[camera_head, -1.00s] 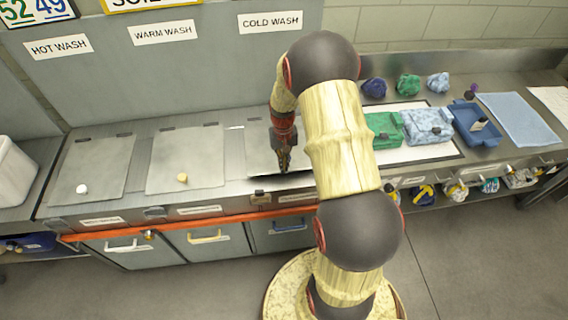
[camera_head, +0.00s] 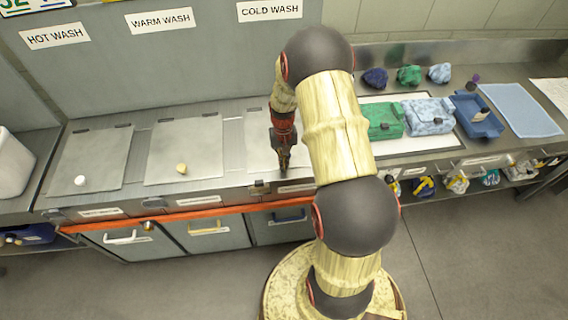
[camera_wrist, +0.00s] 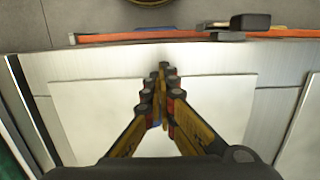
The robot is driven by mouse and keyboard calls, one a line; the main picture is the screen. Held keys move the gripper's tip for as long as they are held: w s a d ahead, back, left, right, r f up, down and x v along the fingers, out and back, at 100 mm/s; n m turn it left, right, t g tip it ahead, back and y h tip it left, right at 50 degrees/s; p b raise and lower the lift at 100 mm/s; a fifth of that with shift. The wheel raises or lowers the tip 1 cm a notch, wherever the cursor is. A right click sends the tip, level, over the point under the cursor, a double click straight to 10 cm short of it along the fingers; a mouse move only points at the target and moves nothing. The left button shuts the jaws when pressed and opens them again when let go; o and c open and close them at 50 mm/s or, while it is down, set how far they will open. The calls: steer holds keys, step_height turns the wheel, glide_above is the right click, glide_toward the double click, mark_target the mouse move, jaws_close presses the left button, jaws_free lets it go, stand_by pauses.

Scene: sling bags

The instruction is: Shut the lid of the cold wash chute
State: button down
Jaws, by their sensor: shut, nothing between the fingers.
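The cold wash lid (camera_head: 258,140) is a pale grey metal panel in the counter below the COLD WASH sign (camera_head: 269,10). It lies flat in the counter, with no dark gap showing at its front edge. Part of it is hidden behind my arm. My gripper (camera_head: 284,169) points down at the lid's front edge, shut and empty. In the wrist view the lid (camera_wrist: 82,112) spreads under my gripper (camera_wrist: 162,72), whose fingertips reach just past its front edge. Whether they touch it, I cannot tell.
The hot wash lid (camera_head: 92,160) and warm wash lid (camera_head: 184,150) lie flat to the left, each with a small knob. An orange rail (camera_head: 190,215) runs along the counter front. Green and blue bags (camera_head: 428,116) and a blue tray (camera_head: 480,124) lie to the right.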

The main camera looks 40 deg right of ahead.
step_height(320, 180, up, 14)
steer(key=p, duration=0.3)
steer(key=s+a+r+n+t+b, duration=0.3)
steer(key=s+a+r, duration=0.5)
steer(key=a, duration=0.3)
steer(key=s+a+r+n+t+b, duration=0.3)
steer(key=s+a+r+b, duration=0.3)
steer(key=s+a+r, duration=0.3)
steer(key=shift+s+a+r+t+h, duration=0.25)
steer(key=shift+s+a+t+h, duration=0.1)
steer(key=shift+a, duration=0.9)
